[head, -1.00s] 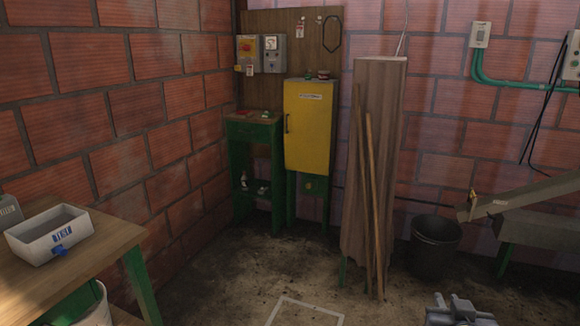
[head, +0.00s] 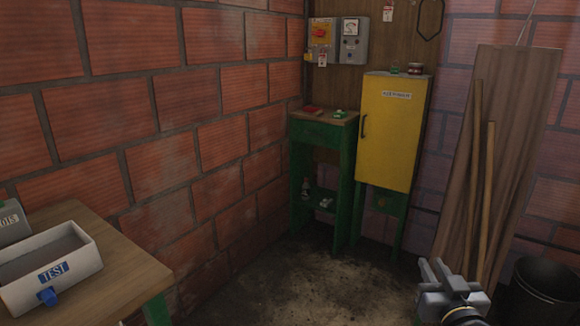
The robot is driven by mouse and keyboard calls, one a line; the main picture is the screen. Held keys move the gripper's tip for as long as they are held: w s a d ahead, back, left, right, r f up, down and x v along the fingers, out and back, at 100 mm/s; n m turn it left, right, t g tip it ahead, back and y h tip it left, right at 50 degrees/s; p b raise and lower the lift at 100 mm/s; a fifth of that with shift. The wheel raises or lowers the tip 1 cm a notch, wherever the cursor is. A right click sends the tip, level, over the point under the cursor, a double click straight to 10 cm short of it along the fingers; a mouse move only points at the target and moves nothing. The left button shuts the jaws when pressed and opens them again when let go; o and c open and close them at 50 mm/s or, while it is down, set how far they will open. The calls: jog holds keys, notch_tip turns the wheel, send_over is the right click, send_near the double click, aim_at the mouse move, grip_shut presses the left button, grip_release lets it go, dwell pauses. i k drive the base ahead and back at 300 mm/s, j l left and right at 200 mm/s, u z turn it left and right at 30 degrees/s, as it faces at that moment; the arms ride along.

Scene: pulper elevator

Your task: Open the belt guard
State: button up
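A yellow metal cabinet (head: 391,130) stands against the back wall, its door shut, with a dark handle (head: 363,126) on the left edge and a small label whose text I cannot read. It is the closest match for the belt guard, but I cannot confirm that it is the guard. It stands on green legs, with a green panel below the door. My gripper (head: 436,271) shows at the lower right, well in front of and below the cabinet. Its grey fingers look parted, with nothing seen between them.
A green stand (head: 324,135) is left of the cabinet. A tall wooden casing (head: 515,110) with leaning poles (head: 486,190) and a black bucket (head: 545,285) are at right. A wooden table (head: 125,262) holds a white TEST bin (head: 50,275) at lower left. Floor before the cabinet is clear.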

aim_at(393, 108)
jog(key=i, duration=2.05)
jog(key=i+j+z, duration=0.2)
jog(key=i, duration=0.3)
jog(key=i+j+z, duration=0.1)
jog(key=i+z, duration=0.15)
jog(key=i, duration=0.25)
jog(key=i+j+z, duration=0.2)
jog(key=i, duration=0.25)
jog(key=j, duration=0.1)
